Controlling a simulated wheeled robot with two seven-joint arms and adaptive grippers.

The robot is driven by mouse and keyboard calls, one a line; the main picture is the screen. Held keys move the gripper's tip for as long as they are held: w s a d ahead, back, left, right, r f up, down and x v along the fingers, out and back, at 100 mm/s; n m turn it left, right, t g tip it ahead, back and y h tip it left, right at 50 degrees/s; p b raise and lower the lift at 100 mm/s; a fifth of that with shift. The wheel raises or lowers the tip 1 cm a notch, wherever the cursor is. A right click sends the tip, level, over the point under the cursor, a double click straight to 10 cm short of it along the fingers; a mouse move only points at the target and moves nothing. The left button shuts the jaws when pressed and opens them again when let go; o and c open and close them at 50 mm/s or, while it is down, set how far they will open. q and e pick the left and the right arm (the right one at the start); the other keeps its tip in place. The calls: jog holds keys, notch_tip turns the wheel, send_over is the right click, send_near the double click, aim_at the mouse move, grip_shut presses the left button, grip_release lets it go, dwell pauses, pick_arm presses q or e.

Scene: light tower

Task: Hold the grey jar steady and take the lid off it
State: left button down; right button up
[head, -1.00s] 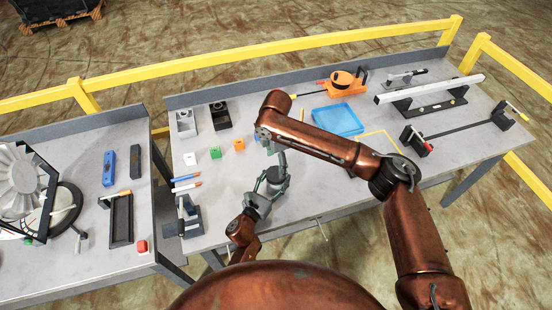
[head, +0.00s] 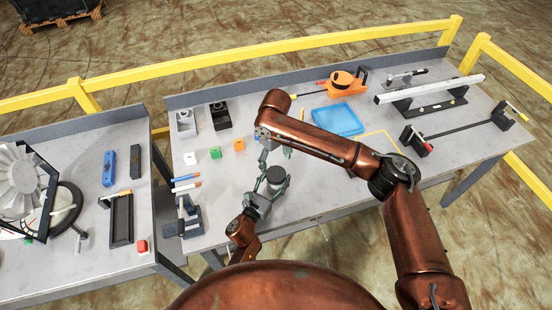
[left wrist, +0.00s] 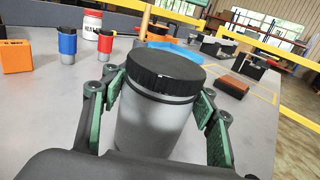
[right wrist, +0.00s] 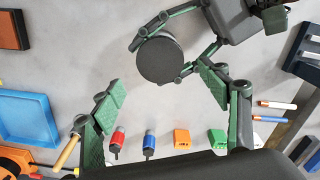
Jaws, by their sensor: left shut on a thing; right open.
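The grey jar (left wrist: 150,130) stands upright between the green pads of my left gripper (left wrist: 160,112), which is shut on its sides. The black lid (left wrist: 165,70) sits on top of the jar, with a thin dark ring just below it. In the head view the lid (head: 276,174) shows as a dark disc at the bench's near side, with my left gripper (head: 268,188) around the jar. My right gripper (right wrist: 165,98) is open and empty. The lid (right wrist: 160,60) lies beyond its fingertips in the right wrist view, apart from both fingers.
An orange block (head: 239,145), a green block (head: 215,153) and a white block (head: 190,158) stand left of my right forearm. A blue tray (head: 338,121) is farther back. A dark stand (head: 190,216) and pens (head: 186,183) are left of the jar.

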aim_at(276, 174)
notch_tip(276, 174, down, 7)
jog(key=shift+r, duration=0.2)
jog(key=shift+c, duration=0.3)
jog(key=c, duration=1.2)
jog(key=n, duration=0.3)
jog(key=shift+r, duration=0.25)
jog(key=shift+r, duration=0.9)
